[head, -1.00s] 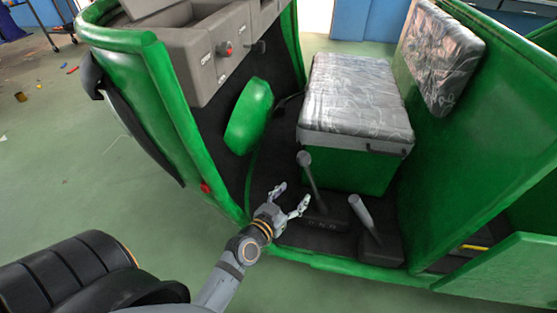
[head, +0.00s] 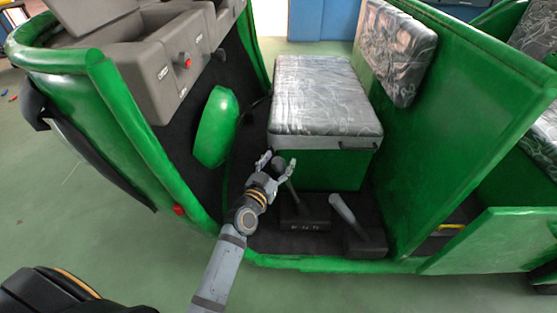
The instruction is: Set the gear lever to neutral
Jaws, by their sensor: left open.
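The gear lever (head: 291,191) is a grey stick on a dark base plate (head: 304,213) with small pale letters, on the rickshaw's floor in front of the seat. It leans up and to the left. My left gripper (head: 277,163) is open, and its two fingertips lie on either side of the lever's round knob (head: 279,165) in the head view. I cannot tell whether they touch the knob. The gripper hides part of the lever's left side. My right gripper is not in view.
A second, thicker light grey lever (head: 342,207) stands to the right of the gear lever. The seat (head: 322,95) is behind. A green rounded cover (head: 216,127) is to the left. The green floor sill (head: 330,265) runs along the front.

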